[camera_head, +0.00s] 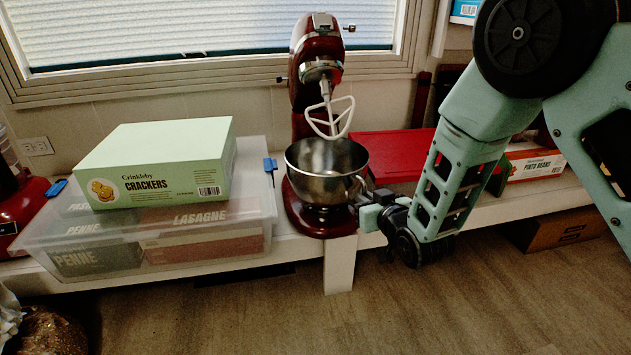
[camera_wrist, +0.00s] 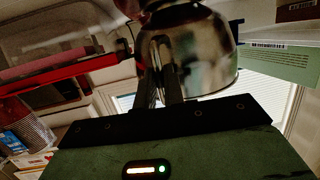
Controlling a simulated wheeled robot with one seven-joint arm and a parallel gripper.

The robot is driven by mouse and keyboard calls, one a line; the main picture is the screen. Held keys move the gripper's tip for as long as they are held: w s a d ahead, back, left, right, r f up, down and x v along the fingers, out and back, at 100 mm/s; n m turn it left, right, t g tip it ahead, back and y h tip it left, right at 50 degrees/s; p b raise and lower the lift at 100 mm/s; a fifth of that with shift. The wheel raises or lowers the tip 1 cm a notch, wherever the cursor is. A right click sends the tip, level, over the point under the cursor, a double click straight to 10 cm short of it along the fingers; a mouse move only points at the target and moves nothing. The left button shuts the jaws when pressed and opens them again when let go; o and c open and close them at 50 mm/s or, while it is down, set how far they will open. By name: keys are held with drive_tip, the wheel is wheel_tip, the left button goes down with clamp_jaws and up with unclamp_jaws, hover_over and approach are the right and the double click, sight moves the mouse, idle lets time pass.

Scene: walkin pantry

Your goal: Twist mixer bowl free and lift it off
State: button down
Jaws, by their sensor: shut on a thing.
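The steel mixer bowl (camera_head: 318,182) sits upright on the base of the dark red stand mixer (camera_head: 312,75) on the bench. The mixer head is tilted up, and its white beater (camera_head: 330,118) hangs above the bowl. My gripper (camera_head: 366,200) is at the right side of the bowl, shut on the bowl's handle. In the wrist view, the gripper fingers (camera_wrist: 167,92) close around the handle beside the shiny bowl wall (camera_wrist: 205,55). The joint between bowl and base is too small to make out.
A clear bin (camera_head: 255,215) with pasta boxes, topped by a green crackers box (camera_head: 160,165), stands left of the mixer. A red flat item (camera_head: 385,155) lies behind right. A pinto beans box (camera_head: 535,163) is farther right. The window (camera_head: 200,30) is behind.

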drive_tip(key=shift+w+d, duration=0.15)
drive_tip(key=c, duration=1.4)
unclamp_jaws()
drive_tip(key=shift+c, duration=0.2)
drive_tip(key=p+v, duration=1.2)
drive_tip(key=v, duration=0.5)
drive_tip(key=shift+r, duration=0.15)
